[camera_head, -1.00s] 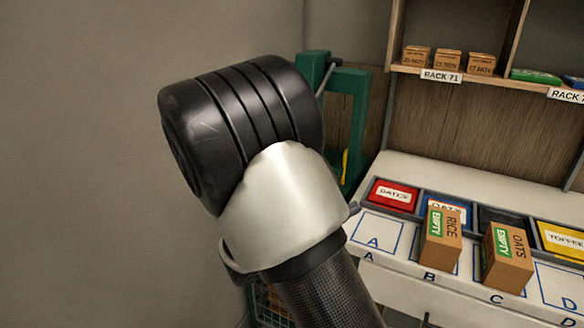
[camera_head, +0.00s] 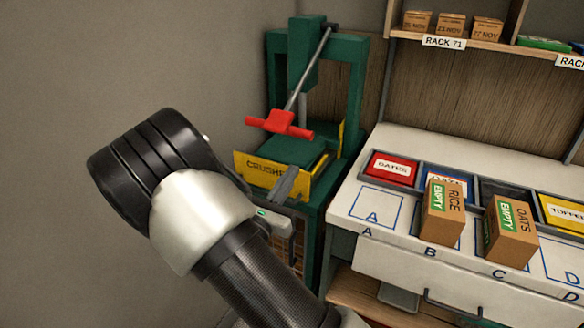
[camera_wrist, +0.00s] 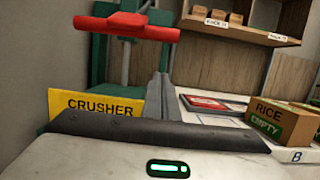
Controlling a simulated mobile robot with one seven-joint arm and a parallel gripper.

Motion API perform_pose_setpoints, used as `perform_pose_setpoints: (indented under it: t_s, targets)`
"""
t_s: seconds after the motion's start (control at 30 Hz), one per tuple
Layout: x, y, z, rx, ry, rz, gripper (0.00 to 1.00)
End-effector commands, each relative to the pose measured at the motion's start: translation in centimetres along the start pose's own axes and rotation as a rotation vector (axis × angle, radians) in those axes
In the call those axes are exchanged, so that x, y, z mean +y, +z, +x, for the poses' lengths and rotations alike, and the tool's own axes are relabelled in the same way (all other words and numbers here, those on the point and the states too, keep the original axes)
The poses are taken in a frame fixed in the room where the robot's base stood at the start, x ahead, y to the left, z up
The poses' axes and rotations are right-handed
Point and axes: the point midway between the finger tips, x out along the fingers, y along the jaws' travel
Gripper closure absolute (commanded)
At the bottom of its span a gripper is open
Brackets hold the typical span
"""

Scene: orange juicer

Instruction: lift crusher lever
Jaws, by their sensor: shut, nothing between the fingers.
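The green crusher (camera_head: 357,80) stands in the corner left of the white counter, with a yellow "CRUSHER" sign on its front; the sign also shows in the wrist view (camera_wrist: 97,104). Its lever is a grey rod (camera_head: 307,70) with a red T-shaped handle (camera_head: 280,124) at its lower front end. In the wrist view the red handle (camera_wrist: 127,27) is above and left of my fingers. My gripper (camera_head: 284,184) is shut and empty, below the red handle in the head view and in front of the crusher sign. In the wrist view its fingers (camera_wrist: 161,92) are together, apart from the handle.
The white counter (camera_head: 430,142) to the right carries red, blue and yellow bins and two cardboard boxes, RICE (camera_head: 441,212) and OATS (camera_head: 510,232). A shelf (camera_head: 470,50) with small boxes hangs above. A bare wall (camera_head: 120,60) is at the left.

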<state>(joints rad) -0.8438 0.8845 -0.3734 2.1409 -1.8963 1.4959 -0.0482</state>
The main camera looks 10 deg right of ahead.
Motion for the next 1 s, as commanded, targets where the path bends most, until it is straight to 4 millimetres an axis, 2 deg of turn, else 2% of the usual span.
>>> perform_pose_setpoints:
  t_s: [0.4,0.5,0.63,1.0]
  targets:
    - [-0.2,0.0,8.7,-0.001,-0.004,0.000,1.00]
    - [0.1,2.0,7.7,0.000,0.001,0.003,1.00]
    - [0.0,3.2,7.3,-0.001,-0.001,0.002,1.00]
    - [-0.1,3.8,7.0,0.000,-0.001,-0.001,1.00]
